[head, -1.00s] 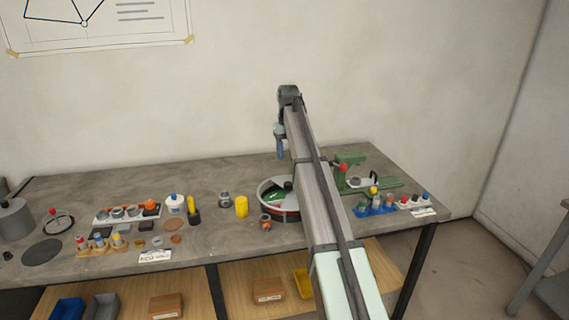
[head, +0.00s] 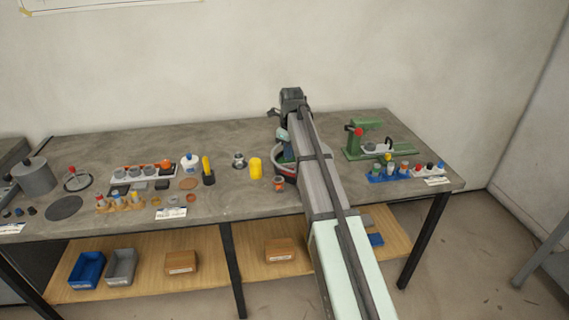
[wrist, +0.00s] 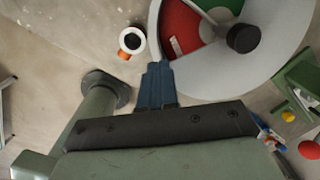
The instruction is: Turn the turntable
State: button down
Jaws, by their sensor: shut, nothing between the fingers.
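The turntable (head: 277,169) is a low round drum with a pale wall, mostly hidden behind my arm in the head view. The wrist view shows its grey rim (wrist: 203,88), red and green areas inside, and a dark round knob (wrist: 243,38) on a bar across the top. My gripper (wrist: 157,68) is shut and empty, with its blue fingers just beside the left side of the rim. I cannot tell whether they touch it. In the head view my gripper (head: 288,155) is low at the turntable, partly hidden by the arm.
A green fixture (head: 368,140) and a blue rack (head: 389,174) of small parts stand to the right. The back of the table is clear.

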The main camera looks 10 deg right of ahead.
jog(key=n, duration=0.5)
jog(key=shift+s+f+n+t, duration=0.25)
jog(key=shift+n+t, duration=0.05)
jog(key=shift+t, duration=0.1)
jog(key=n, duration=0.3)
jog(key=shift+w+t, duration=0.1)
jog(key=shift+t, duration=0.2)
jog(key=n, duration=0.4)
jog(key=shift+w+r, duration=0.1)
jog(key=shift+w, duration=0.15)
jog(key=n, duration=0.1)
jog(key=n+t, duration=0.1)
jog(key=n, duration=0.1)
jog(key=shift+w+a+r+n, duration=0.1)
jog(key=shift+w+n, duration=0.2)
jog(key=shift+w, duration=0.05)
jog(key=n, duration=1.1)
send_over(283, 172)
jog(key=shift+t, duration=0.4)
jog(key=f, duration=0.8)
jog(key=shift+s+d+f, duration=0.25)
jog(key=shift+s+f, duration=0.15)
jog(key=shift+w+a+m+h, duration=0.2)
jog(key=shift+w+m+h, duration=0.1)
jog(key=shift+w+m, duration=0.25)
